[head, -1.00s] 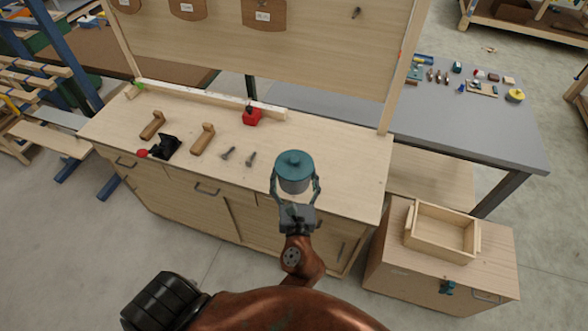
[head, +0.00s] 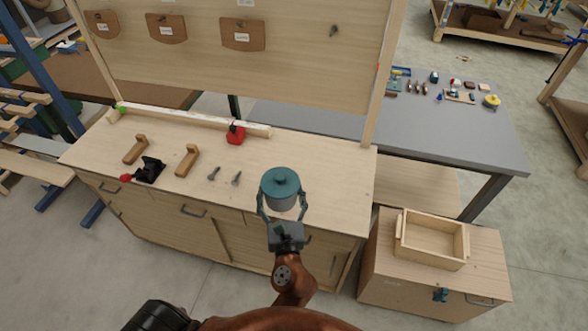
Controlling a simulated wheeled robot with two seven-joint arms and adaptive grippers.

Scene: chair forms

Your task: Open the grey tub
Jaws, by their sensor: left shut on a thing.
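The grey tub (head: 285,205) is near the front edge of the workbench, right of the middle. Its teal lid (head: 280,181) with a round knob sits on top and covers the opening. My left gripper (head: 282,206) comes from the near side, with one finger on each side of the tub, and is shut on the tub. The lid is above the fingers. I cannot tell whether the tub rests on the bench or is held just above it. My right gripper is not in view.
The workbench (head: 330,192) also holds two wooden brackets (head: 187,160), a black tool (head: 149,169), two small bolts (head: 213,174) and a red item (head: 236,134). A wooden tray (head: 430,256) stands on a chest at right. Bench space right of the tub is clear.

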